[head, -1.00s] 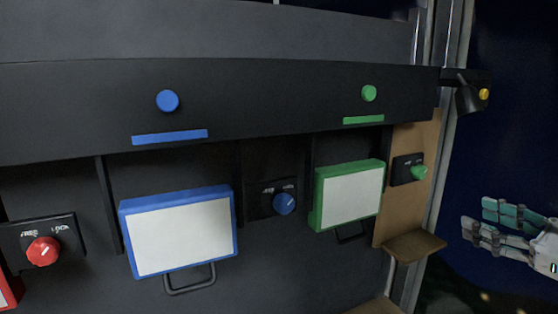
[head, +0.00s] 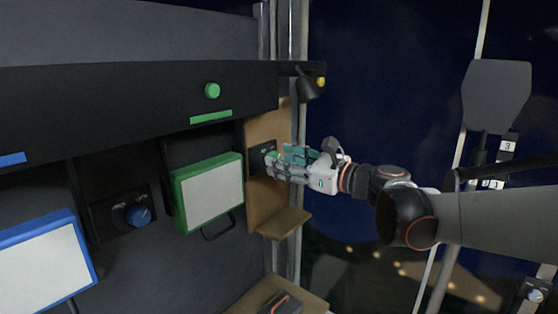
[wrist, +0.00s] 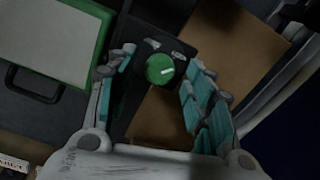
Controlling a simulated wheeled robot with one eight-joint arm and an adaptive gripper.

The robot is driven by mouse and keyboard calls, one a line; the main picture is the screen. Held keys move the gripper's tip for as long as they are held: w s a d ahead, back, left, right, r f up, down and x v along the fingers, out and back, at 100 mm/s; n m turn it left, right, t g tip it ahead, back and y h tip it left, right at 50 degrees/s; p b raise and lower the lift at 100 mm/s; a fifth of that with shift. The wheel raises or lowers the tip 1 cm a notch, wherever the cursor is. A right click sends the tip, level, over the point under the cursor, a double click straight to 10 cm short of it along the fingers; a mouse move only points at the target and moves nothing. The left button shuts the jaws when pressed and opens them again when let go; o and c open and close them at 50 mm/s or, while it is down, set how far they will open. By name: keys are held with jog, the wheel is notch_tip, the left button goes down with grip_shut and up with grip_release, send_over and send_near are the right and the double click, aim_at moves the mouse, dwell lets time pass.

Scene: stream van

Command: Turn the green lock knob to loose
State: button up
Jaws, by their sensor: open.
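The green lock knob (wrist: 160,69) sits on a black plate (wrist: 150,92) fixed to the tan panel. A white pointer line on it aims right and slightly up in the wrist view.
The green-framed white panel (head: 210,193) with a dark handle is just left of the plate. A small wooden shelf (head: 284,222) juts out below my gripper. A dark lamp (head: 307,86) hangs above. A blue knob (head: 138,215) is further left.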

jog(key=shift+x, duration=0.95)
jog(key=c, duration=1.1)
jog(key=shift+n, duration=0.4)
jog(key=shift+s+f+n+b, duration=0.1)
jog(key=shift+n+b, duration=1.35)
jog(key=shift+n, duration=2.75)
jog(key=shift+f+n+b, duration=0.1)
jog(key=shift+n+b, duration=1.35)
jog(key=shift+n, duration=2.75)
